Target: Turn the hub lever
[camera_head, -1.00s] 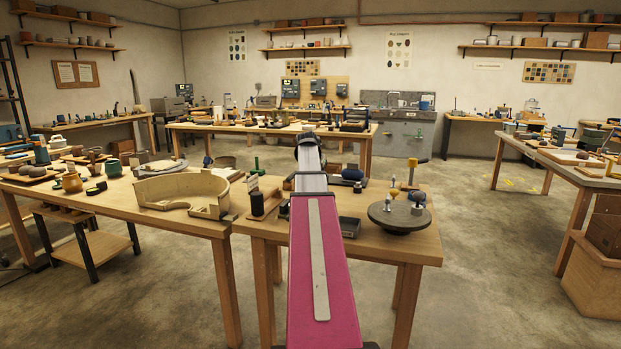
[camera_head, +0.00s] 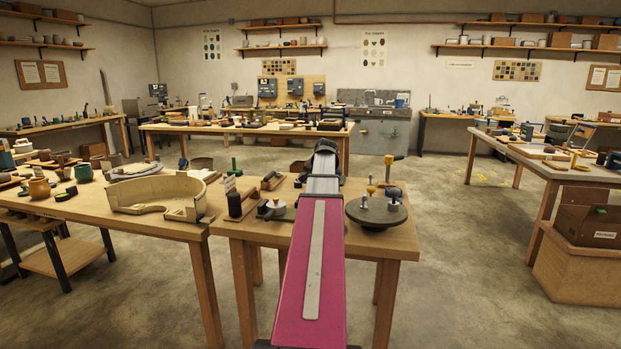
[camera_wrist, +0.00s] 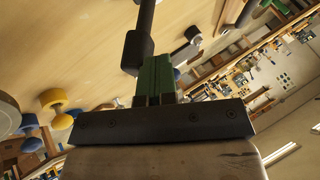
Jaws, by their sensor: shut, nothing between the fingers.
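My gripper (camera_wrist: 155,72) shows in the wrist view with its green fingers together and nothing between them. A black, thick-ended bar (camera_wrist: 137,52), possibly the hub lever, is just past the fingertips; I cannot tell whether they touch. In the head view a dark round wheel (camera_head: 376,215) with yellow, pale and blue-grey knobs stands on the right of the near table. A smaller grey disc (camera_head: 270,210) with a pale knob is left of my arm. My arm hides the fingers in the head view.
The near wooden table (camera_head: 225,226) also bears a curved wooden form (camera_head: 160,190) and a dark block on a wooden base (camera_head: 240,205). A yellow-handled tool (camera_head: 389,168) stands behind the wheel. A wooden crate (camera_head: 580,260) is on the floor at right. Floor between is clear.

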